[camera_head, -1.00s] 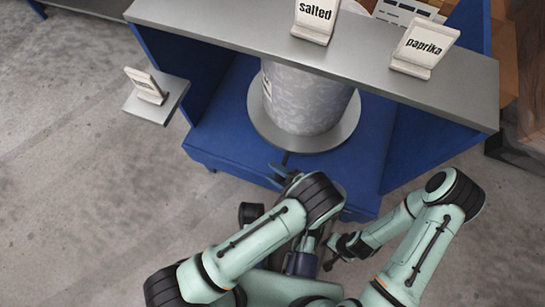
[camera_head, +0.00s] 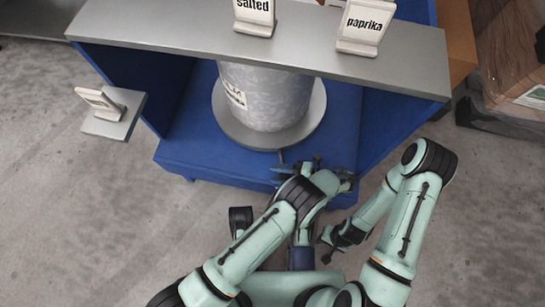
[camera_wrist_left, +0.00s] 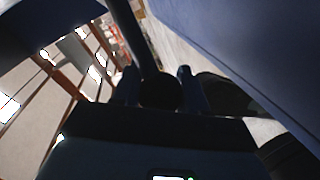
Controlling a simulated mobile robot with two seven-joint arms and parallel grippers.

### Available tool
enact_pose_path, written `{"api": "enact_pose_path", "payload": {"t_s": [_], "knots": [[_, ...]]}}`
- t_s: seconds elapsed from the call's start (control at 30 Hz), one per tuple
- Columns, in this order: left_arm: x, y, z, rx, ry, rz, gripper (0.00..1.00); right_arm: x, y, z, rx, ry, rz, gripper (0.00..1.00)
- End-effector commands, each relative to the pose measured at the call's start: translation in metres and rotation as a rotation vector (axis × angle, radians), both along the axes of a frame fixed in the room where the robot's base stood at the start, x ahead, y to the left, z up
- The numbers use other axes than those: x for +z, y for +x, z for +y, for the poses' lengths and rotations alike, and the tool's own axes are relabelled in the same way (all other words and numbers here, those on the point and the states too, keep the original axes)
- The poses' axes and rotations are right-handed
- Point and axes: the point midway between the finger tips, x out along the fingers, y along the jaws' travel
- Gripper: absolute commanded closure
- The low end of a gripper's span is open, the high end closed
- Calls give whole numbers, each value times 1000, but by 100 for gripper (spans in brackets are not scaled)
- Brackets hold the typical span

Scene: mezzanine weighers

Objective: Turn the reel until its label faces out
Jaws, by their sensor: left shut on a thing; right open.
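The reel (camera_head: 268,97) is a pale grey, mottled cylinder upright on a round grey turntable (camera_head: 310,118) in the blue stand. Its white label (camera_head: 233,94) with dark print shows on the left front side, turned partly left; its text is too small to read. A thin dark handle (camera_head: 281,156) sticks out from the turntable's front. My left gripper (camera_head: 284,170) is at this handle, partly hidden by my arm. In the left wrist view a dark rod (camera_wrist_left: 137,38) runs down to between its fingers (camera_wrist_left: 160,88), which are shut on it. My right gripper (camera_head: 336,243) is open and empty, lower right.
A grey shelf (camera_head: 180,33) spans above the reel, bearing "salted" (camera_head: 254,14) and "paprika" (camera_head: 364,25) cards. A small side shelf (camera_head: 112,125) holds another card (camera_head: 98,100). Wrapped goods (camera_head: 508,75) stand at the right. The floor at left is clear.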

Motion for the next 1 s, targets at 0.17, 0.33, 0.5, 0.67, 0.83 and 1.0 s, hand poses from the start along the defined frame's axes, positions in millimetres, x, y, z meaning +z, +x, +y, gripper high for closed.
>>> {"api": "enact_pose_path", "payload": {"t_s": [0.17, 0.33, 0.5, 0.67, 0.83, 1.0], "knots": [[4, 3, -7, 26, -2, -7, 100, 0, 0, 0, 0, 0, 0, 52], [4, 2, -10, 38, -3, -5, 100, 0, 0, 0, 0, 0, -1, 52], [4, 2, -10, 40, -4, -2, 100, 0, 0, 0, 1, 0, -1, 52], [4, 1, -10, 40, -3, -1, 100, 0, 0, 0, 1, 1, -2, 52], [3, 1, -10, 40, -4, 1, 33, 0, 0, 0, 1, 1, -2, 52], [2, 0, -10, 39, -4, 2, 33, 0, 0, 0, 1, 1, -2, 52]]}}
